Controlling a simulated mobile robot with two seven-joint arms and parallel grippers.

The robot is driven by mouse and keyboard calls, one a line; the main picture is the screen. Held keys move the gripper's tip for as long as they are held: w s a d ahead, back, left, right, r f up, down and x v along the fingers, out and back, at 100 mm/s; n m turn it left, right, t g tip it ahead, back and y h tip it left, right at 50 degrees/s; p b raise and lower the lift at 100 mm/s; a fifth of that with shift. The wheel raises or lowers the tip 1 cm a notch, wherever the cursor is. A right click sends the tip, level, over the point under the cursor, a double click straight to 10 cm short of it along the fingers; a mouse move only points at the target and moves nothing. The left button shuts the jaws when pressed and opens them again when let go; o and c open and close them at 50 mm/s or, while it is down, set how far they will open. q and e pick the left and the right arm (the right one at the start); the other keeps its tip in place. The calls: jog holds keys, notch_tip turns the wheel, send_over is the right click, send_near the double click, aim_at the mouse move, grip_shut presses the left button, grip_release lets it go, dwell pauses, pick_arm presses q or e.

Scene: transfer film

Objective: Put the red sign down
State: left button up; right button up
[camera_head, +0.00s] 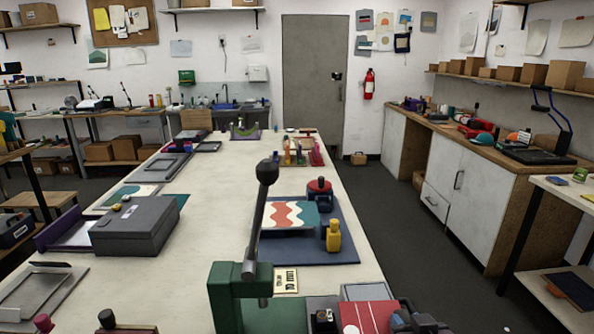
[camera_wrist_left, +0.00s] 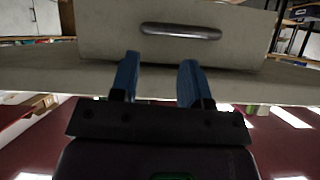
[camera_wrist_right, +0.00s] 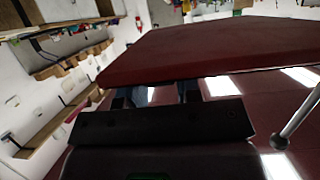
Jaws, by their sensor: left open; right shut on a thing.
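The red sign (camera_head: 366,316) shows at the bottom edge of the head view, right of centre, with thin white marks; its lower part is cut off. In the right wrist view the red sign (camera_wrist_right: 215,45) is a broad dark-red panel just beyond the fingers. My right gripper (camera_wrist_right: 162,94) is shut on its near edge, and the fingertips are partly hidden. My left gripper is out of the head view. In the left wrist view my left gripper (camera_wrist_left: 158,78) is open and empty, with blue fingers apart before a pale front with a grey handle (camera_wrist_left: 180,30).
A green press (camera_head: 240,290) with a tall dark lever stands left of the sign. Behind are a blue mat (camera_head: 335,250), a patterned board (camera_head: 289,216) and a yellow bottle (camera_head: 333,236). A grey case (camera_head: 136,226) lies left. Bare pale tabletop (camera_head: 200,255) lies between.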

pick_arm(q)
jog(key=shift+c, duration=0.6)
jog(key=w+d+r+n+h, duration=0.2)
jog(key=d+r+n+h, duration=0.45)
jog(key=r, duration=0.85)
jog(key=w+d+r+n+h, duration=0.25)
jog(key=d+r+h, duration=0.45)
jog(key=d+r, duration=0.65)
jog(key=r+x, duration=0.1)
jog(key=x, duration=0.9)
jog(key=shift+w+a+r, duration=0.25)
jog(key=shift+w+r, duration=0.05)
jog(key=shift+r, duration=0.05)
pick_arm(e)
jog(key=s+a+r+n+g+y, duration=0.1)
jog(key=a+r+n+g+y, duration=0.2)
jog(key=a+r+n+y, duration=0.5)
jog(key=a+r, duration=0.3)
jog(key=a, duration=0.3)
jog(key=shift+s+a+y, duration=0.15)
jog(key=shift+s+y, duration=0.2)
jog(key=shift+y, duration=0.05)
jog(key=shift+r, duration=0.1)
